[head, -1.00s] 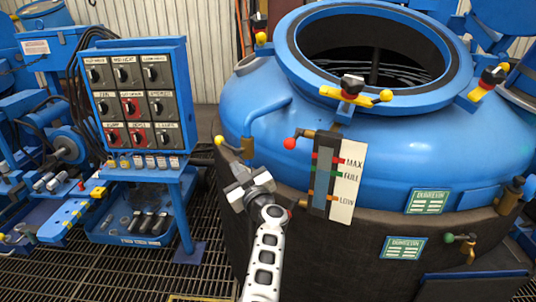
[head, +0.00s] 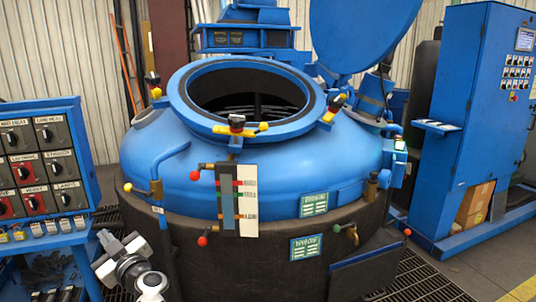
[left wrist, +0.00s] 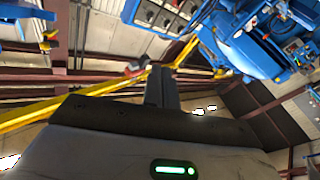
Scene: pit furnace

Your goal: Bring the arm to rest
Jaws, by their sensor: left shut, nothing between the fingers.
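My left gripper (head: 106,243) shows at the lower left of the head view, low in front of the furnace and close to the control stand. It is shut and holds nothing. Only the gripper and a short white piece of my left arm show. In the left wrist view its dark fingers (left wrist: 161,88) point away from the camera, with nothing held between them. The blue pit furnace (head: 290,165) fills the middle of the head view, its round mouth open and its lid (head: 362,35) raised behind. My right gripper is not in view.
A blue control panel with knobs (head: 40,160) stands at the left edge, near my left gripper. A level gauge (head: 248,200) and valve handles stick out from the furnace front. A tall blue cabinet (head: 470,130) stands at the right. Floor grating (head: 425,275) is clear at the lower right.

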